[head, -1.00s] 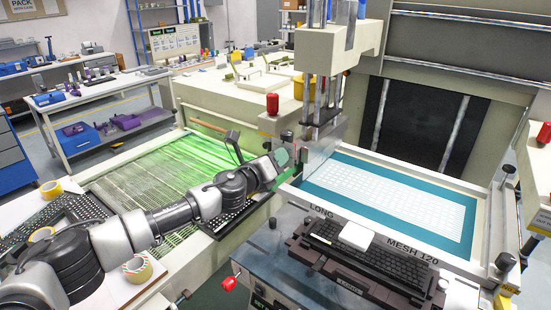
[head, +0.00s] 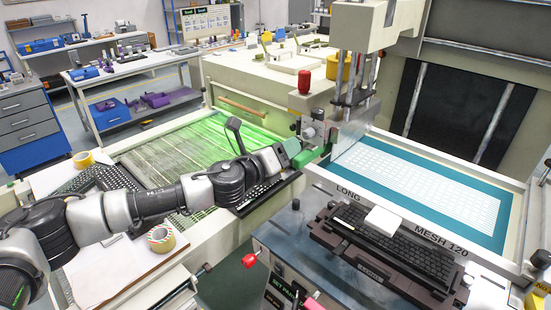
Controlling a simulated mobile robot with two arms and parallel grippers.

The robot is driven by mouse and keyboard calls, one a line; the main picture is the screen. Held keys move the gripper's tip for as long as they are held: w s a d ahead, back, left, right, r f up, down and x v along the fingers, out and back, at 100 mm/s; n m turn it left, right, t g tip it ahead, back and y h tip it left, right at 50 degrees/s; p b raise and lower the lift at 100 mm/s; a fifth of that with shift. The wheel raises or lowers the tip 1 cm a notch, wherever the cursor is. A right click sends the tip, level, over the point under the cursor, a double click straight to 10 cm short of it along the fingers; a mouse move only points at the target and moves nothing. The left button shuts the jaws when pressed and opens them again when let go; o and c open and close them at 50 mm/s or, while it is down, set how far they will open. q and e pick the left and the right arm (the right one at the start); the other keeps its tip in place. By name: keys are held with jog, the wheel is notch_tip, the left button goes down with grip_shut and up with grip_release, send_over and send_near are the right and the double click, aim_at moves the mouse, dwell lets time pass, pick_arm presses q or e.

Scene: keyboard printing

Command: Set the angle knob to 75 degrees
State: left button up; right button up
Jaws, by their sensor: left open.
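The squeegee carriage (head: 350,82) of the screen printer stands at the left end of the teal-framed screen. A small grey knob-like part (head: 309,130) sits on its left side; I cannot read an angle scale or tell its setting. My left gripper (head: 308,156) comes in from the left, with green parts at its end, just below this grey part. It is open, and no object shows in it. I cannot tell whether its fingers touch the carriage. My right gripper is not in view.
A red cap (head: 304,81) stands above the knob area. A black keyboard (head: 395,243) with a white block (head: 384,220) lies in front of the screen (head: 430,190). A green-lit conveyor (head: 185,150) runs behind my left arm. A tape roll (head: 160,238) lies at the lower left.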

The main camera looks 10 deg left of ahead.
pick_arm(q)
jog(key=shift+b+v, duration=0.3)
jog(key=shift+v, duration=1.05)
